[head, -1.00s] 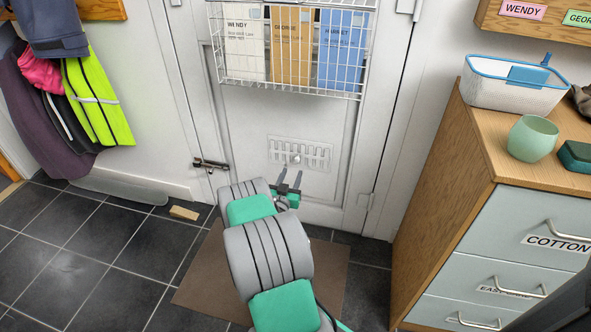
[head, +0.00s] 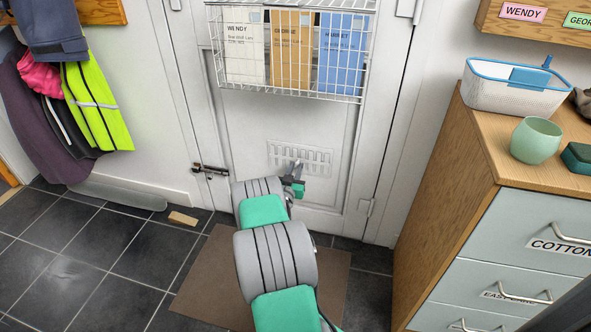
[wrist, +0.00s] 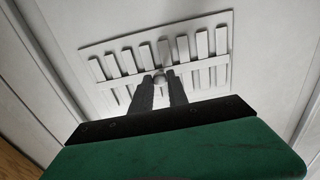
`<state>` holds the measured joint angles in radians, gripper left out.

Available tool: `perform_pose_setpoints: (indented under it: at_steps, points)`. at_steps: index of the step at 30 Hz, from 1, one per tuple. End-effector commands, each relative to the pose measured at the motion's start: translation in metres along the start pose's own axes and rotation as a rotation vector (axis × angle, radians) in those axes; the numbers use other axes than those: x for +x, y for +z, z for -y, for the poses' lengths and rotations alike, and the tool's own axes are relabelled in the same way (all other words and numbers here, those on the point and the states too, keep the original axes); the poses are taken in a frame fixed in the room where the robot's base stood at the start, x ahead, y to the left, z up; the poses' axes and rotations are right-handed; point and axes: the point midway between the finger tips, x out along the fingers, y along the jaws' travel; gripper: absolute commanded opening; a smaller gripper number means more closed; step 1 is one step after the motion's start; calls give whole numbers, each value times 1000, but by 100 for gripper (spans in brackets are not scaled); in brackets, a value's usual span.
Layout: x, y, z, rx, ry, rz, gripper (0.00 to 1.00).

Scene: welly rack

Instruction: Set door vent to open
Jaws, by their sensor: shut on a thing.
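The door vent (head: 318,158) is a pale louvred plate low on the white door. In the wrist view the vent (wrist: 205,45) shows a row of upright white slats with grey strips between them. A small knob (wrist: 159,75) sits at the middle of the vent, between my fingertips and partly hidden by them. My gripper (head: 297,168) is at the vent's centre, its two dark fingers pointing at the plate. In the wrist view my gripper (wrist: 161,80) is shut on the knob. I cannot tell whether the grey strips are open slots.
A wire basket (head: 290,90) with labelled folders hangs on the door above the vent. A bolt (head: 210,169) is at the door's left edge. A drawer unit (head: 450,200) stands to the right. A brown mat (head: 215,275) and a wooden wedge (head: 183,218) lie on the floor.

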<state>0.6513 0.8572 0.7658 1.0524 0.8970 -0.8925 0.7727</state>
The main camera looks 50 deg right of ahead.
Motion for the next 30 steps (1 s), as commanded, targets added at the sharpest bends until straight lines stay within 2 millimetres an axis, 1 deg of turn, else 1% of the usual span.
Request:
perform_pose_setpoints:
  at_steps: [1,4,5,30]
  points:
    - [0,0,0,0,0,0,9]
    - [0,0,0,0,0,0,1]
    - [0,0,0,0,0,0,0]
    - [0,0,0,0,1,1,0]
